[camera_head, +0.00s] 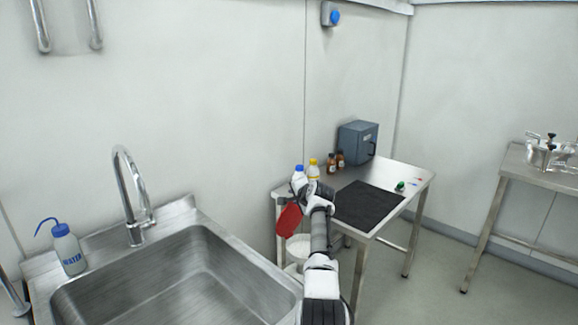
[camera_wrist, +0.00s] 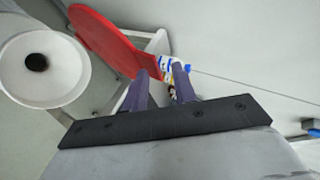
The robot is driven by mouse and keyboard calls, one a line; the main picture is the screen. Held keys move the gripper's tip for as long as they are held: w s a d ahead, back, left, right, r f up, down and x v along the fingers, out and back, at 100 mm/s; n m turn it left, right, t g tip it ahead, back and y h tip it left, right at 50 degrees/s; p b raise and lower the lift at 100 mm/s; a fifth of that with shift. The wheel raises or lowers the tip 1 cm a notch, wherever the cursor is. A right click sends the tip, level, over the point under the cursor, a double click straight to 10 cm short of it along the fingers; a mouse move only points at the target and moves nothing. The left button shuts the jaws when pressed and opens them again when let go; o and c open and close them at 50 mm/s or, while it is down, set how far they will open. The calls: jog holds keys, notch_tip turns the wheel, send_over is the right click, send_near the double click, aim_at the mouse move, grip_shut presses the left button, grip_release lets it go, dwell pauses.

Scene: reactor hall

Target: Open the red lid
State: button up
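The red lid (camera_head: 289,220) stands tilted up steeply beside the table's left end. In the wrist view the red lid (camera_wrist: 108,38) is a flat disc, and its near edge reaches close to my fingertips. A white round container (camera_head: 298,246) sits below the lid. The wrist view shows a white round opening (camera_wrist: 72,72) with a dark spot in its middle, to the left of the lid. My gripper (camera_head: 308,187) is near the lid's upper edge. In the wrist view the two fingers of my gripper (camera_wrist: 160,82) are apart. I cannot tell whether a finger touches the lid.
A steel sink (camera_head: 180,280) with a tap and a water bottle (camera_head: 67,250) is at left. The steel table (camera_head: 405,172) bears a black mat (camera_head: 366,204), small bottles (camera_head: 313,169) and a grey box (camera_head: 357,143). Another table (camera_head: 540,178) stands at right, with open floor between.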

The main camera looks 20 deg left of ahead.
jog(key=s+r+p, duration=0.2)
jog(key=s+r, duration=0.3)
jog(key=r, duration=0.7)
jog(key=shift+s+a, duration=0.15)
dwell(0.7)
jog(key=shift+r, duration=0.1)
dwell(0.4)
jog(key=b+v, duration=0.5)
jog(key=v, duration=0.9)
